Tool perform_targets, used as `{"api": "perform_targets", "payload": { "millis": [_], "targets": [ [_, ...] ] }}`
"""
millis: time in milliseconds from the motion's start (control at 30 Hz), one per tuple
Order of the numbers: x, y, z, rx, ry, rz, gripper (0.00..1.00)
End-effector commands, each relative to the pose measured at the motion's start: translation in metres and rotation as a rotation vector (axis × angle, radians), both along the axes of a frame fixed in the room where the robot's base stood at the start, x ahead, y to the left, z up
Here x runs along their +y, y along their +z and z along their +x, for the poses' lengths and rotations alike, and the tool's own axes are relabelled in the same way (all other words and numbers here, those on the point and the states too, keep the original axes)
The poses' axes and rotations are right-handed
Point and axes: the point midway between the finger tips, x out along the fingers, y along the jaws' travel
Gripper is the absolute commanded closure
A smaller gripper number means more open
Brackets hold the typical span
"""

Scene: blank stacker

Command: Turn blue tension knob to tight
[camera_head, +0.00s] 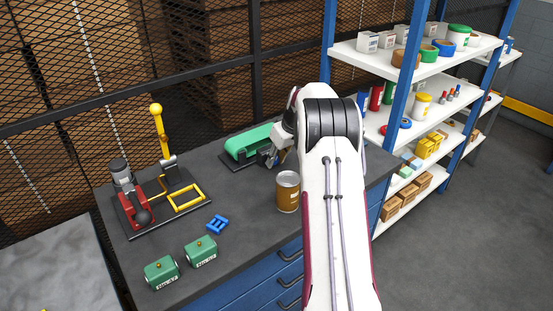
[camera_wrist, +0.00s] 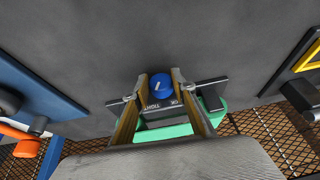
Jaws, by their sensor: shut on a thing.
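The blue tension knob (camera_wrist: 161,86) is round with a white pointer line, and it sits between my fingers in the wrist view. The labels TIGHT and what reads as part of another word, ending CK, lie just below it, partly hidden by my fingers. My gripper (camera_wrist: 160,80) is shut on the knob, one finger on each side. The green belt unit (camera_wrist: 165,131) lies behind the fingers. In the head view the green belt unit (camera_head: 249,141) stands at the back of the bench, with my gripper (camera_head: 271,158) at its front right. The knob is hidden there.
A brown can (camera_head: 288,194) stands close in front of my gripper. A press with a red base (camera_head: 130,192) and a yellow lever (camera_head: 161,131), a blue part (camera_head: 217,224) and two green boxes (camera_head: 201,251) are on the bench's left. Stocked shelves (camera_head: 400,65) stand right.

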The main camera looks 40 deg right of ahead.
Motion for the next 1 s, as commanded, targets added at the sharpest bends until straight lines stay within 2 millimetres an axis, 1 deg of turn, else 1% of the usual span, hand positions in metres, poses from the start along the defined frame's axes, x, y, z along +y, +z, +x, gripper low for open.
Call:
{"api": "perform_targets", "payload": {
  "millis": [333, 667, 700, 733, 1000],
  "targets": [
    [-0.002, -0.0001, 0.0002, 0.0, -0.001, 0.082, 0.96],
    [-0.0015, 0.0004, 0.0007, -0.002, -0.001, 0.088, 0.96],
    [-0.0015, 0.0004, 0.0007, -0.002, -0.001, 0.088, 0.64],
    [-0.0015, 0.0004, 0.0007, -0.002, -0.001, 0.088, 0.57],
    [-0.0014, 0.0002, 0.0003, -0.001, 0.0, 0.089, 0.57]
  ]
}}
